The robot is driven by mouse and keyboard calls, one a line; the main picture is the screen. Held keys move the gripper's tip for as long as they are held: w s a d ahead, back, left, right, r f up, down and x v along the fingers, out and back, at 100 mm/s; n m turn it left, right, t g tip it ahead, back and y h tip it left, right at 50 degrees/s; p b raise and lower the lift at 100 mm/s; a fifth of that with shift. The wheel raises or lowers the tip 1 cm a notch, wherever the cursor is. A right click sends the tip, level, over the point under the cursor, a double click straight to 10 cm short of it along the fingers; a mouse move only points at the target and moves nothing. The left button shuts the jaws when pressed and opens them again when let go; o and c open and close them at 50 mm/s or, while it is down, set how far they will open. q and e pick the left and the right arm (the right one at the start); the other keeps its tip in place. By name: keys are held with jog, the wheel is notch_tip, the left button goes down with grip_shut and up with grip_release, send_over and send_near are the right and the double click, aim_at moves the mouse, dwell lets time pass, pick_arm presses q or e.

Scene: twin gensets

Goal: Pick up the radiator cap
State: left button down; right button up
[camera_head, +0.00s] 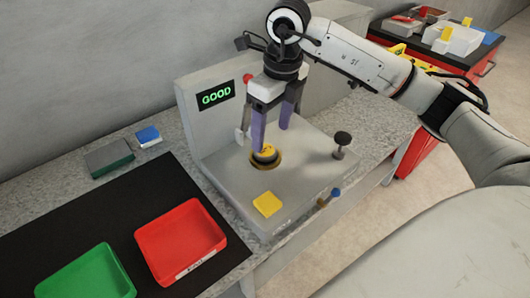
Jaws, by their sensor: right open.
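The radiator cap (264,152), dark with a yellow top, sits in a round brass seat on the grey test fixture (225,172). My right gripper (271,139) is open and points down over the cap, its two purple fingers spread apart. The left finger overlaps the cap's back edge in the picture, and the other finger stands behind and to the right. I cannot tell whether either finger touches the cap. My left gripper is not in view.
The fixture's display (216,95) reads GOOD in green. A yellow pad (267,204) and a black knob (342,139) stand on the fixture. A red tray (181,241) and a green tray (86,275) lie on a black mat. A red cart (480,67) with bins stands at back right.

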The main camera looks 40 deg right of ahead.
aim_at(265, 150)
jog(key=f, duration=0.3)
jog(key=w+a+f, duration=0.1)
jog(key=f, duration=0.1)
jog(key=shift+f+p, duration=0.1)
jog(key=shift+p, duration=0.25)
jog(key=c, duration=1.2)
jog(key=shift+o, duration=0.2)
